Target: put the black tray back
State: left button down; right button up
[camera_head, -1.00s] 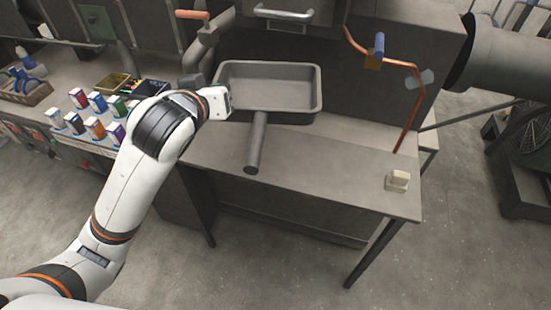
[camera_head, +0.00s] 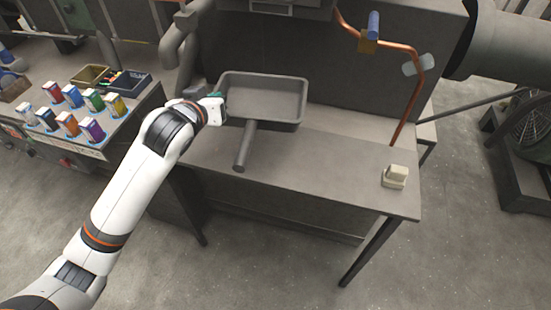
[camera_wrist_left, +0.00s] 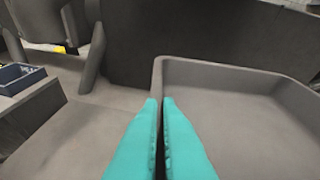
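The black tray (camera_head: 297,119) is a dark grey rectangular pan, open at the top and empty, with a round bar handle (camera_head: 246,146) pointing towards me. It is over the back left of the workbench, roughly level. I cannot tell whether its base touches the bench. My left gripper (camera_head: 218,95) is at the tray's left wall. In the left wrist view the teal fingers (camera_wrist_left: 161,100) are close together, with the left wall of the tray (camera_wrist_left: 157,75) running in between their tips. My right gripper is out of view.
The workbench (camera_head: 330,165) is clear in front and to the right, apart from a cream block (camera_head: 395,177). A bent copper pipe (camera_head: 414,100) stands at the right. Several coloured cartons (camera_head: 93,130) stand on the left table. A dark upright panel (camera_head: 345,75) is behind the tray.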

pick_arm(q)
jog(key=shift+m+h, duration=0.8)
jog(key=shift+h, duration=0.1)
jog(key=w+d+f, duration=0.1)
jog(key=f, duration=0.4)
jog(key=w+d+f+b, duration=0.1)
jog(key=f, duration=0.4)
jog(key=w+d+f+b, duration=0.1)
jog(key=d+f, duration=0.1)
jog(key=f, duration=0.3)
jog(key=shift+w+f, duration=0.15)
jog(key=shift+f, duration=2.1)
jog(key=c, duration=1.6)
grip_release()
jog(key=shift+f, duration=0.1)
jog(key=shift+c, duration=0.2)
